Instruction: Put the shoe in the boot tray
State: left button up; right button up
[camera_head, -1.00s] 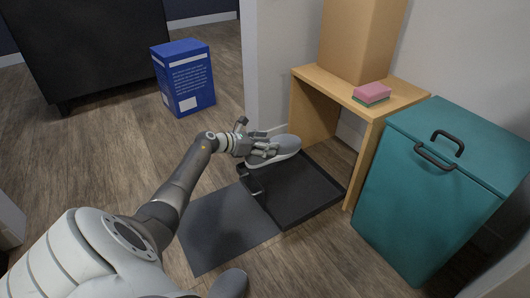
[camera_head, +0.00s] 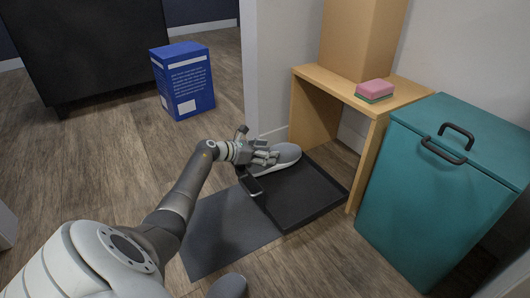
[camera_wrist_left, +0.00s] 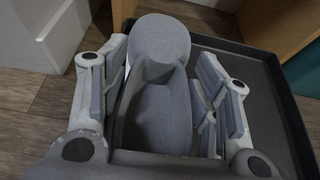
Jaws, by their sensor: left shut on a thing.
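The grey shoe (camera_head: 286,156) with a pale sole is over the far-left part of the black boot tray (camera_head: 318,207). In the left wrist view the shoe (camera_wrist_left: 162,105) lies lengthwise between the fingers, with the tray (camera_wrist_left: 264,85) around and below it. My left gripper (camera_head: 262,156) is shut on the shoe, with fingers along both of its sides. The fingers hide part of the shoe in the head view. I cannot tell whether the sole touches the tray floor. My right gripper is not in view.
A dark grey mat (camera_head: 222,235) lies left of the tray. A wooden bench (camera_head: 372,120) with a pink sponge (camera_head: 375,89) and a cardboard box (camera_head: 362,40) stands behind it. A teal bin (camera_head: 430,200) is at right. A blue box (camera_head: 184,80) stands farther back.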

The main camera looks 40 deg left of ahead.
pick_arm(q)
jog(key=shift+f, duration=0.35)
jog(key=o, duration=1.2)
jog(key=shift+f, duration=0.1)
jog(key=shift+c, duration=0.2)
